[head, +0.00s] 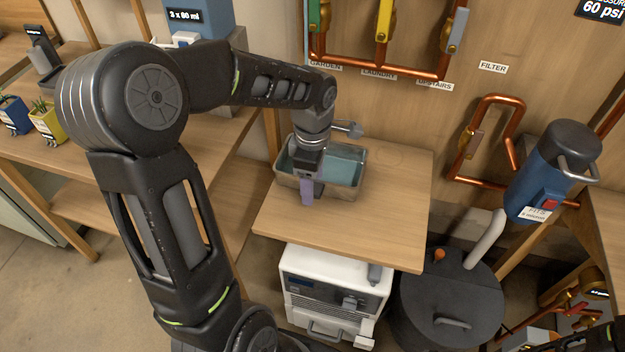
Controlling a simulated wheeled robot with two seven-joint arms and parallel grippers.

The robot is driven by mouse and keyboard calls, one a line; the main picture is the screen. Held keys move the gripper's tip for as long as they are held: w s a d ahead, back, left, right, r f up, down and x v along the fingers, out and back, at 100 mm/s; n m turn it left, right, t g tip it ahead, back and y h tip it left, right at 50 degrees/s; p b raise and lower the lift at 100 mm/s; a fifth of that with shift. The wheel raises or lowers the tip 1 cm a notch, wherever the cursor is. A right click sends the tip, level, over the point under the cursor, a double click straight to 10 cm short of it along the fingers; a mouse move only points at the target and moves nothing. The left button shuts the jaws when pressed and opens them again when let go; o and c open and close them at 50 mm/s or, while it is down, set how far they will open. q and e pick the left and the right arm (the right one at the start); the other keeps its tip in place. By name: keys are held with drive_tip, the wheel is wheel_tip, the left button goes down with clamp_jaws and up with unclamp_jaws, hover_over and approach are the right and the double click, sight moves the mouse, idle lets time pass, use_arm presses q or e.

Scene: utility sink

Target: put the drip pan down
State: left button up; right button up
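The drip pan (345,190) is a shallow metal tray with a teal inside. It is level, at the back left of the wooden board. Whether its underside touches the board or is just above it is hard to tell. My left gripper (312,192) points down at the pan's near side, with its purple fingers at the near wall. It looks shut on that wall, though the contact is partly hidden by the fingers. My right gripper is not clearly shown; only dark parts of mine appear at the lower right corner.
The wooden board (395,215) is bare to the pan's right and front. A white machine (335,290) and a dark round drum (450,300) stand below it. Copper pipes with coloured valve levers (383,20) and a blue filter housing (553,170) are on the wall.

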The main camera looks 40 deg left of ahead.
use_arm(q)
wheel_tip(320, 180, up, 12)
drive_tip(key=shift+r, duration=0.15)
idle(0.4)
idle(0.5)
